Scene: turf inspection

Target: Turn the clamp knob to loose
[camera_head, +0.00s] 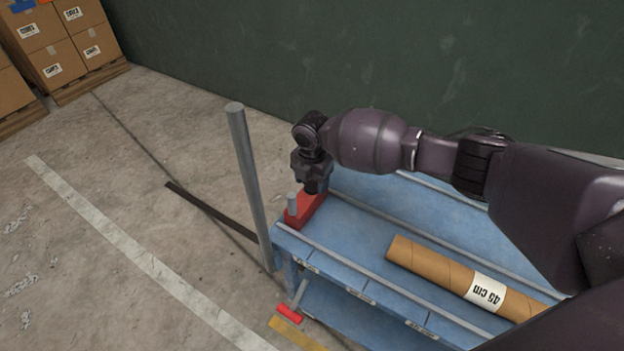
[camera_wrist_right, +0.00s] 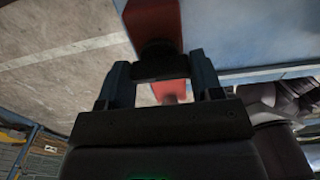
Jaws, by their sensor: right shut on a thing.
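The red clamp block (camera_head: 303,209) sits on the corner of the blue rack, with a short grey peg standing up from it. My right gripper (camera_head: 316,186) points down at its far end and covers the knob in the head view. In the right wrist view the dark clamp knob (camera_wrist_right: 160,64) is between the two fingers of my right gripper (camera_wrist_right: 160,76), beside the red block (camera_wrist_right: 154,18). The gripper is shut on the knob. No loose or tight marking is readable. My left gripper is out of view.
A grey upright post (camera_head: 245,180) stands just left of the clamp. A brown cardboard tube (camera_head: 430,264) labelled 45 cm lies on the blue rack (camera_head: 365,228). A red-ended lever (camera_head: 289,314) hangs below the rack's corner. Boxes on pallets (camera_head: 66,50) stand far left; open floor lies between.

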